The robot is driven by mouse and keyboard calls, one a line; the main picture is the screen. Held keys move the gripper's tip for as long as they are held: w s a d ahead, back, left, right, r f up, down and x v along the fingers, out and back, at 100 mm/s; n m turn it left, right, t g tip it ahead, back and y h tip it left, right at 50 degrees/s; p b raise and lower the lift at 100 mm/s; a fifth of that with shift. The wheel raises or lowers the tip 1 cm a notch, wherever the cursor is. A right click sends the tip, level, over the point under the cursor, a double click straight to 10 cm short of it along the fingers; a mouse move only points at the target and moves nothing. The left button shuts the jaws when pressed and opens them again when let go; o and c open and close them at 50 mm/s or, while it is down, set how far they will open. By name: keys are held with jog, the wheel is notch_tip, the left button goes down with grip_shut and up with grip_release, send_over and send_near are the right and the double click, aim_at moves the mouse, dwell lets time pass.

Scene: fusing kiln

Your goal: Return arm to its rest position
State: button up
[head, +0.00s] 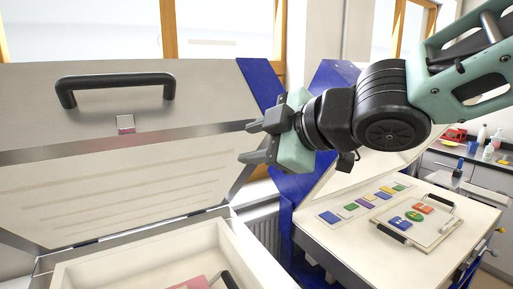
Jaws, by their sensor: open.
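My gripper (256,143) is in the middle of the head view, at the end of my arm, which reaches in from the upper right. Its two dark fingers point left and are apart, with nothing between them. It is in the air in front of the raised kiln lid (115,175), near the lid's right edge. I cannot tell whether it touches the lid.
The open kiln chamber (235,250) is at the lower front, with a pinkish piece (190,283) partly visible inside. At right, a white table (460,210) holds a handled tray (398,238) and a strip of coloured tiles (365,203). Blue panels (262,85) stand behind my gripper.

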jog(key=s+d+f+m+g+h+b, duration=0.1)
jog(key=s+d+f+m+h, duration=0.15)
jog(key=f, duration=0.35)
jog(key=s+d+f+m+h+b, duration=0.1)
jog(key=d+f+m+h, duration=0.15)
jog(key=f, duration=0.35)
jog(key=s+d+f+m+g+h+b, duration=0.1)
jog(key=s+d+f+m+g+h, duration=0.1)
jog(key=s+f, duration=0.5)
jog(key=s+d+f+m+g+h+b, duration=0.1)
jog(key=s+d+f+m+g, duration=0.4)
jog(key=s, duration=0.5)
jog(key=d+f+g+h, duration=0.1)
jog(key=d+f, duration=0.1)
jog(key=d, duration=0.1)
jog(key=shift+s+f+h, duration=0.15)
jog(key=shift+s+h, duration=0.15)
jog(key=shift+s, duration=0.1)
